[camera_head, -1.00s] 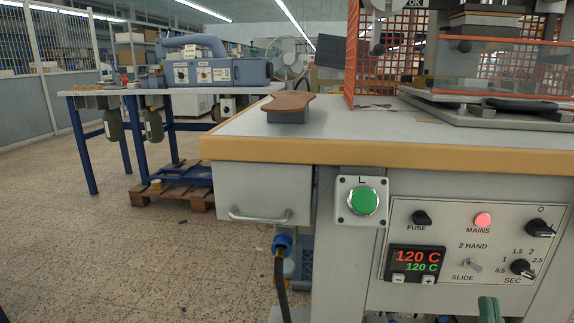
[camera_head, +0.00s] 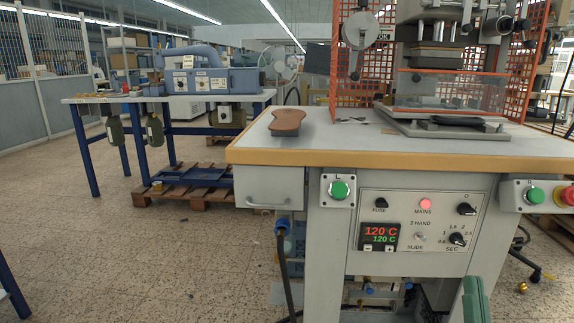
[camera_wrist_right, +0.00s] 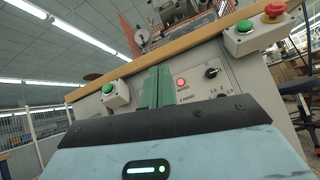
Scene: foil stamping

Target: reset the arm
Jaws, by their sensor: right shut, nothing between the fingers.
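My right gripper (camera_head: 473,298) shows as green fingers at the bottom edge of the head view, in front of the foil stamping machine's lower body. In the right wrist view its green fingers (camera_wrist_right: 156,86) are together and empty, pointing up toward the front panel. My left gripper is in neither view. The stamping machine's control panel (camera_head: 412,232) has a lit red mains lamp and a display reading 120 C.
The tabletop (camera_head: 290,150) has a wooden edge and bears a brown paddle-shaped piece (camera_head: 287,121). A green button box (camera_head: 339,190) and a box with green and red buttons (camera_head: 536,195) jut from the front. A blue-legged table (camera_head: 110,99) stands left. The left floor is open.

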